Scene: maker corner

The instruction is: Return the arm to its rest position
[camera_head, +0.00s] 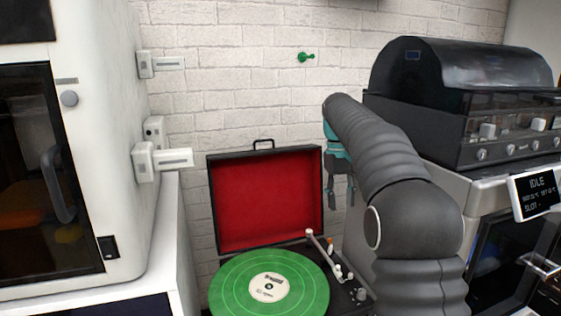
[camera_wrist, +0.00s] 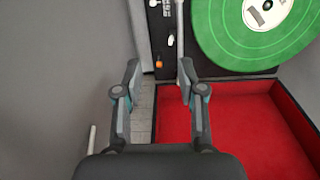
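My gripper (camera_head: 340,194) hangs fingers-down at the end of my grey arm, to the right of the record player's red-lined lid. In the wrist view my gripper (camera_wrist: 160,95) has its two fingers apart with nothing between them. The record player (camera_head: 213,205) has its lid raised, and a green record (camera_head: 300,290) lies on it. In the wrist view the green record (camera_wrist: 225,45) shows at the upper right and the red lid lining (camera_wrist: 250,120) at the lower right. The fingers appear apart from the player.
A white cabinet machine (camera_head: 110,130) with a dark door stands at left. A black-hooded machine (camera_head: 455,110) and a small IDLE display (camera_head: 535,192) are at right, close to my arm. A green hook (camera_head: 306,57) is on the white brick wall (camera_head: 230,90).

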